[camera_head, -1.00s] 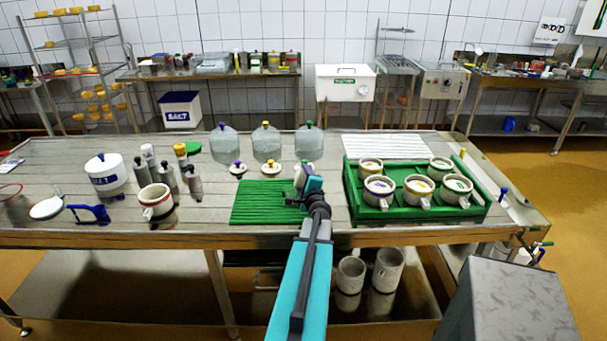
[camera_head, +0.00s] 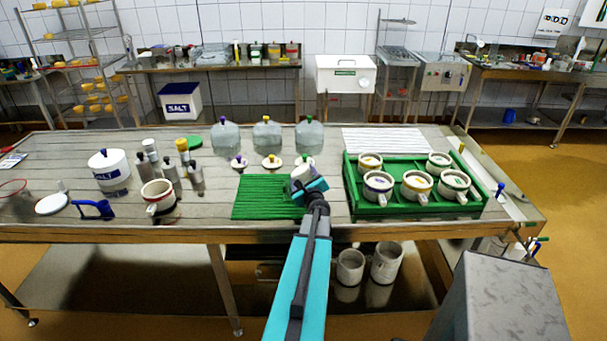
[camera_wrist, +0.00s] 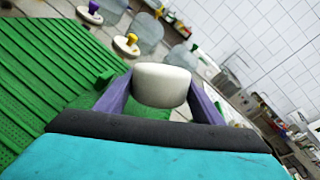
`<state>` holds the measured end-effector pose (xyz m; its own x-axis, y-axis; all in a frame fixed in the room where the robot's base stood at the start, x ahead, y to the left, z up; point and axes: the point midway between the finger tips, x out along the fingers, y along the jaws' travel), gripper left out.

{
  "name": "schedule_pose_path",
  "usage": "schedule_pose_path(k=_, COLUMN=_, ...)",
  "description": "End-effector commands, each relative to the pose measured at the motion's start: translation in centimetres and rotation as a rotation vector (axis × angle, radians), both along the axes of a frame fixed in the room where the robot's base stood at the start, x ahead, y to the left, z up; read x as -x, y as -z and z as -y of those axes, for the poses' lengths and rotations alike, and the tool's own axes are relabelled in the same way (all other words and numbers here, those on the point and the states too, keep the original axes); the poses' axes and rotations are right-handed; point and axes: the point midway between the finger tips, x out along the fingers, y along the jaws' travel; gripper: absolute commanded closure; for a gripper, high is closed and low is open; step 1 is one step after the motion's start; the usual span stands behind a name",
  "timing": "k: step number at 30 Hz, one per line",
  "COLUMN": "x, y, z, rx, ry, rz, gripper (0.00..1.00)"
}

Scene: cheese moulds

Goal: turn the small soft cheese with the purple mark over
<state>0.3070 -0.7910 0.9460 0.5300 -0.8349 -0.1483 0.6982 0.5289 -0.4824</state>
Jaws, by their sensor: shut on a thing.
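My gripper (camera_head: 306,188) is shut on a small white cheese (camera_wrist: 162,86), with one finger on each side of it in the wrist view. The cheese also shows in the head view (camera_head: 301,173), at the right end of the green ribbed mat (camera_head: 262,197). It looks tilted there, and I cannot tell whether it touches the mat. No purple mark shows on its visible faces. The mat fills the left of the wrist view (camera_wrist: 45,80).
A green tray (camera_head: 350,195) with several white moulds stands to the right. Small lids with purple, yellow and green knobs, including the yellow one (camera_head: 271,165), lie behind the mat, before clear domes (camera_head: 267,137). Bottles (camera_head: 196,178) and a mould (camera_head: 158,197) stand left.

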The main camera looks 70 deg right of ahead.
Motion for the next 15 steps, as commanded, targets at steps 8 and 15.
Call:
schedule_pose_path(k=8, x=-0.11, y=0.24, z=-0.05, rx=-0.126, ry=0.034, rz=0.196, gripper=0.53)
schedule_pose_path(k=15, x=-0.16, y=0.46, z=-0.08, rx=-0.223, ry=0.062, rz=0.349, gripper=0.53)
